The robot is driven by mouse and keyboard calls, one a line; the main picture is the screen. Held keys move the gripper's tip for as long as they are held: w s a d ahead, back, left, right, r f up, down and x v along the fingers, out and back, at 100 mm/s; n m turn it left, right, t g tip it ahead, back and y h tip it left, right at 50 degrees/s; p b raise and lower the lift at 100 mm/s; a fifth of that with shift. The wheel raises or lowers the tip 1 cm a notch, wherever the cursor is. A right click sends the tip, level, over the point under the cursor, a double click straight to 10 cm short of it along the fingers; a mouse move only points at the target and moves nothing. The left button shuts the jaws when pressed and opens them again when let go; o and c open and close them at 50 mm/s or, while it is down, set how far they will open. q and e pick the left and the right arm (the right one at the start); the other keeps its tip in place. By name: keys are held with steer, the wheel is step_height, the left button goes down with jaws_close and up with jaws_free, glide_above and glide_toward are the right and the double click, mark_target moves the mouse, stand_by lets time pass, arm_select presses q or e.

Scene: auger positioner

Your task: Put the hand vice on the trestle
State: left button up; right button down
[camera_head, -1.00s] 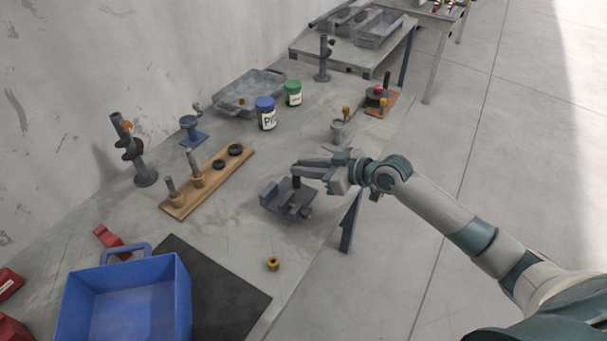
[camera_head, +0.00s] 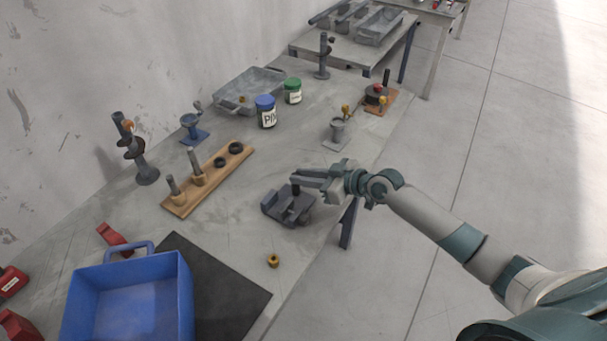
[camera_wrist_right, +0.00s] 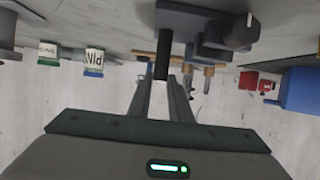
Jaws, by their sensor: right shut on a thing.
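The hand vice (camera_head: 277,207) is a dark grey block-shaped tool with an upright post, near the bench's front edge. My right gripper (camera_head: 297,181) reaches in from the right and is shut on the vice's post. In the right wrist view the post (camera_wrist_right: 162,60) stands between the fingers (camera_wrist_right: 161,95), with the vice body (camera_wrist_right: 196,22) beyond it. I cannot tell whether the vice touches the bench. The raised grey stand at the back, which looks like the trestle (camera_head: 338,60), bears grey trays. My left gripper is not in view.
A wooden peg board (camera_head: 228,170), blue-lidded jar (camera_head: 266,113), green-lidded jar (camera_head: 292,92) and grey tray (camera_head: 249,88) stand behind the vice. A small cup stand (camera_head: 337,132) is behind the gripper. A blue bin (camera_head: 125,300) and brass nut (camera_head: 273,261) are at the front.

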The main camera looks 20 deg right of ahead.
stand_by(0.3)
steer(key=c, duration=1.6)
jaws_free()
steer(key=shift+s, duration=0.1)
steer(key=shift+s+d+r, duration=0.1)
steer(key=shift+s+d, duration=0.15)
steer(key=shift+s, duration=0.05)
steer(key=shift+b+v, duration=1.9)
steer(key=shift+v, duration=3.65)
steer(key=shift+r, duration=0.1)
